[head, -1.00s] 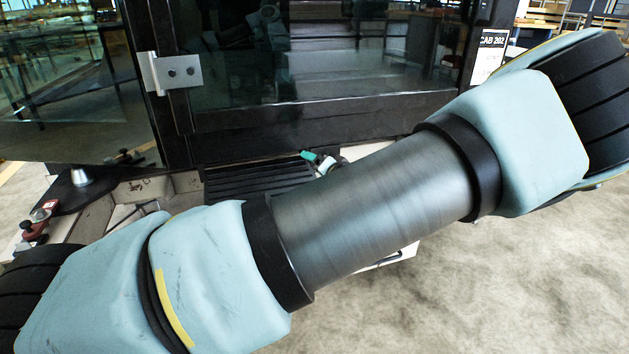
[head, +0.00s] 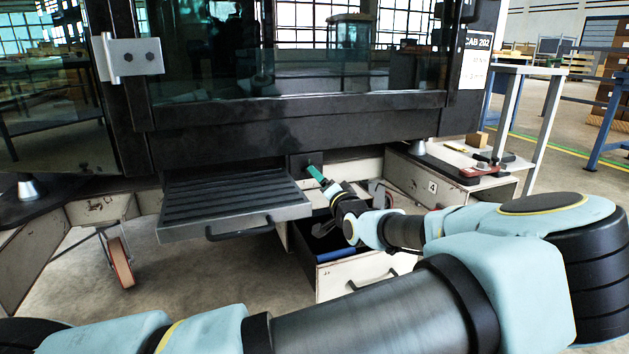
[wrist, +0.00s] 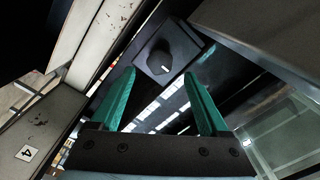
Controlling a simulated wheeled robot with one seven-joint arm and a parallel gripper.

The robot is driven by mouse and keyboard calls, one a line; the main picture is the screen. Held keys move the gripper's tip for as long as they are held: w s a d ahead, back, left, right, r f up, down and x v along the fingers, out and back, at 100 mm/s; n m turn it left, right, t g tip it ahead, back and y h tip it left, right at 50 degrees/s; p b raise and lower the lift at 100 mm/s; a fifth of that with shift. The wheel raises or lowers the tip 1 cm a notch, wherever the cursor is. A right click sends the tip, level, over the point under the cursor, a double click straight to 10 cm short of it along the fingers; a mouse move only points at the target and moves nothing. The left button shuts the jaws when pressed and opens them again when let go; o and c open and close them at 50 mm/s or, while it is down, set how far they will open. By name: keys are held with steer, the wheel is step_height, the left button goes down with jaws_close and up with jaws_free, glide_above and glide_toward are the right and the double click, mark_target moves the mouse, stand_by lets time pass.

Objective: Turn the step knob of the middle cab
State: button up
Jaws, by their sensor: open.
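The step knob (wrist: 162,60) is a round black knob with a white mark on a dark square plate (wrist: 187,38), ahead of my gripper in the wrist view. In the head view the plate (head: 297,163) sits on the lower frame of the cab (head: 250,130), right of the ribbed step (head: 235,196). My gripper (wrist: 158,72) is open, its two teal fingers pointing at the knob, one toward each side. Whether they touch it I cannot tell. My gripper (head: 314,173) looks small beside the plate in the head view, and its fingers overlap there.
An open drawer (head: 365,272) lies below my wrist. A trolley top (head: 430,160) with tools and a red-handled clamp is to the right. The step juts out with a handle (head: 240,230). Open floor lies at the lower left (head: 75,290).

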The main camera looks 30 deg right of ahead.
steer(key=shift+w+d+b, duration=0.15)
steer(key=shift+w+b, duration=0.15)
steer(key=shift+w, duration=1)
steer(key=shift+w+d+b, duration=0.15)
steer(key=shift+w+b, duration=0.15)
steer(key=shift+w, duration=0.95)
jaws_close()
